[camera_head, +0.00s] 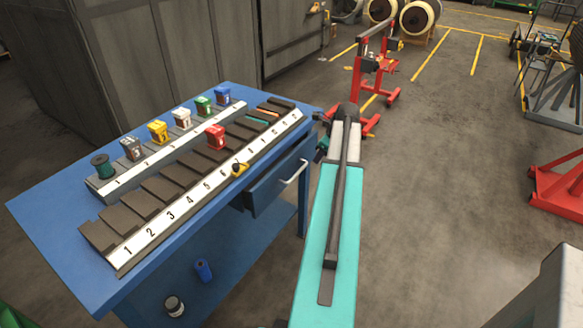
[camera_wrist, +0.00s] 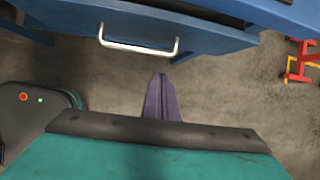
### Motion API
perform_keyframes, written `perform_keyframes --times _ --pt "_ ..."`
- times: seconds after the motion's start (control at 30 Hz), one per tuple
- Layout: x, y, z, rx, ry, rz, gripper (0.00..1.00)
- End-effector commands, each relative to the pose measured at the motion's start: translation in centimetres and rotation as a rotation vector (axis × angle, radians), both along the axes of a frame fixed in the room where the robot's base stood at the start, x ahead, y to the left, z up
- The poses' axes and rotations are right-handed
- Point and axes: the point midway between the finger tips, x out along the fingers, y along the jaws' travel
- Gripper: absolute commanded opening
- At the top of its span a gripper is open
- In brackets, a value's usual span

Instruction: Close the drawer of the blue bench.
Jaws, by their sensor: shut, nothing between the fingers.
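The blue bench (camera_head: 50,215) stands at the left in the head view. Its blue drawer (camera_head: 268,190) is under the top on the right side, and its front appears to stand out a little from the bench edge. The drawer front also shows in the wrist view (camera_wrist: 75,22), with a dark gap behind it. A pale bar handle (camera_head: 295,172) crosses the front and shows in the wrist view (camera_wrist: 138,47). My gripper (camera_wrist: 160,76) is shut and empty, in front of the drawer front and apart from the handle. In the head view my arm hides it.
Numbered racks (camera_head: 190,215) with a red box (camera_head: 216,137) and several other small items stand on the bench. A dark jar (camera_head: 174,305) and a blue can (camera_head: 203,270) are on its lower shelf. A red stand (camera_head: 375,75) is beyond.

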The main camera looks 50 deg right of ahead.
Motion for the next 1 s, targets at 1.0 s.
perform_keyframes --times 1.0 --pt "3.6 7.2 3.4 0.105 0.040 -0.006 0.00"
